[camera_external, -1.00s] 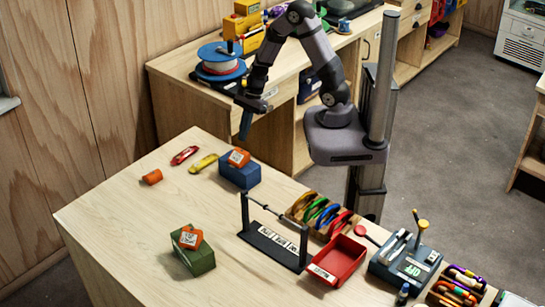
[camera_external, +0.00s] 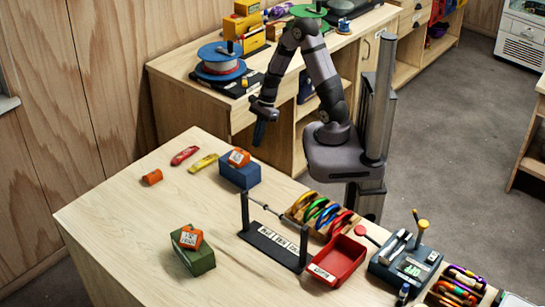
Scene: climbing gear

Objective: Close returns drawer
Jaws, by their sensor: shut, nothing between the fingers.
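My gripper (camera_external: 259,133) points downward, fingers together and empty. It hangs beyond the far edge of the front workbench, in front of the back workbench, apart from everything. No drawer is clearly marked as the returns drawer at this size. An open red tray (camera_external: 345,258) with a white label on its front lies on the front workbench, right of the dark rack; I cannot tell whether it is the drawer. The back cabinet has drawer fronts (camera_external: 414,20) that look shut.
The front workbench (camera_external: 120,225) holds a blue box (camera_external: 239,175), a green box (camera_external: 193,258), a dark rack (camera_external: 275,246), coloured carabiners (camera_external: 322,212) and a grey device (camera_external: 404,268). A cable spool (camera_external: 221,62) stands on the back bench. The front bench's left part is mostly clear.

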